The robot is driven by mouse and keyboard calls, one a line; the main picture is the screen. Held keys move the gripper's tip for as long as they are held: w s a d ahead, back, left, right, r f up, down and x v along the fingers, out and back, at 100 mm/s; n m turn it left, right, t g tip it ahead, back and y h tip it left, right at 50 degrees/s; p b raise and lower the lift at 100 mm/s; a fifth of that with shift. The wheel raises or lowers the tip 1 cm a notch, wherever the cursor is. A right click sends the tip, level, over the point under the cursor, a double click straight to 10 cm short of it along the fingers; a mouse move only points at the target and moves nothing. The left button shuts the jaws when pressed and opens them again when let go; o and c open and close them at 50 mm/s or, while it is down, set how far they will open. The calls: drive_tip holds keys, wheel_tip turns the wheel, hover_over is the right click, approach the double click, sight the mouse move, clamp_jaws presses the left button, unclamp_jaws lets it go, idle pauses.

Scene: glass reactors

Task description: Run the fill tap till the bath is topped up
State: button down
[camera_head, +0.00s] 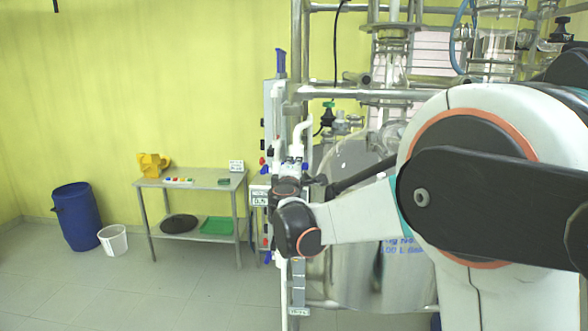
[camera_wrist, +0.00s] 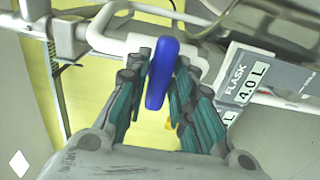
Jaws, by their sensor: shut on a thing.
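A blue tap handle (camera_wrist: 160,88) stands upright in the middle of the wrist view, in front of a white pipe (camera_wrist: 112,42). My gripper (camera_wrist: 161,68) is shut on this handle, with a green-padded finger on each side. In the head view my gripper (camera_head: 291,166) is at the white pipework beside the tall panel, and my wrist hides most of the tap. The bath, its water level and any flow of water cannot be made out.
A large glass vessel (camera_head: 345,262) in a metal frame stands right of my wrist, partly behind my arm. A "FLASK 4.0 L" label (camera_wrist: 252,82) is close to my fingers. A side table (camera_head: 205,181), blue drum (camera_head: 77,218) and white bucket (camera_head: 113,241) stand left, with open floor in front.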

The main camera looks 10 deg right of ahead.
drive_tip(key=shift+f, duration=0.1)
drive_tip(key=c, duration=1.5)
unclamp_jaws()
drive_tip(key=shift+s, duration=0.1)
drive_tip(key=v, duration=1.2)
